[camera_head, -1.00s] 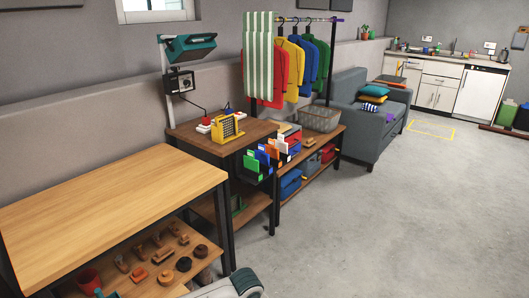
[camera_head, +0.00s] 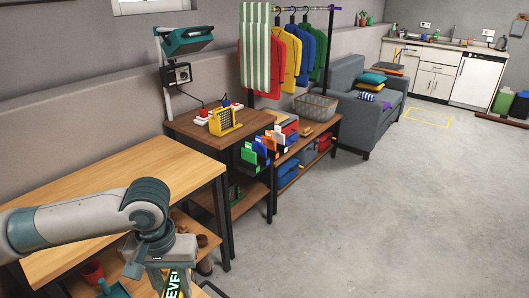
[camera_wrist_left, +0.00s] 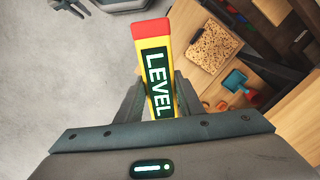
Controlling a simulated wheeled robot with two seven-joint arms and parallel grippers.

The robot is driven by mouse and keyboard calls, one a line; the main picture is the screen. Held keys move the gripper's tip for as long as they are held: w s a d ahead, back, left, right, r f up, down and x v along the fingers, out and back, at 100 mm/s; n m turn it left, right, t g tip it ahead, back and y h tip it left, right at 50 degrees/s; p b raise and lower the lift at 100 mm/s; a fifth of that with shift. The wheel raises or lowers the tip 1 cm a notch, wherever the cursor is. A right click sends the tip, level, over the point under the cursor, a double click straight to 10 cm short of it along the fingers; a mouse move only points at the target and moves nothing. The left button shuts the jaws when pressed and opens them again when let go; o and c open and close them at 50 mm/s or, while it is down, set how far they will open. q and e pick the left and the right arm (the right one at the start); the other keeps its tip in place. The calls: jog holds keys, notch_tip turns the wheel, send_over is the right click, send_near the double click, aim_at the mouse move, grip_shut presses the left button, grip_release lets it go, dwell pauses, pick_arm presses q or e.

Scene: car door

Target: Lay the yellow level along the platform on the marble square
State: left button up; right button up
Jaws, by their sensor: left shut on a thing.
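The yellow level (camera_wrist_left: 154,68) with a red end and a green "LEVEL" label is held in my left gripper (camera_wrist_left: 155,97), whose fingers are shut on its sides. In the head view my left gripper (camera_head: 174,262) is low at the left, in front of the wooden table, and part of the level (camera_head: 177,283) shows at the bottom edge. The rest of the level is hidden or cut off. I cannot make out a marble square or its platform for certain. A grey part with dark finger-like ends, probably my right gripper (camera_wrist_left: 72,6), shows at the top of the left wrist view.
The wooden table (camera_head: 150,157) stands at left, its top bare where seen. A speckled tan panel (camera_wrist_left: 212,46) shows in the left wrist view. The floor (camera_head: 400,215) at right is clear.

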pick_arm(q)
jog(key=shift+s+a+r+m, duration=0.3)
jog(key=shift+s+a+r, duration=0.2)
jog(key=shift+s+r, duration=0.2)
jog(key=shift+f, duration=0.1)
jog(key=s+f, duration=0.3)
jog(key=f, duration=1.1)
jog(key=shift+s+f, duration=0.4)
jog(key=shift+s, duration=0.1)
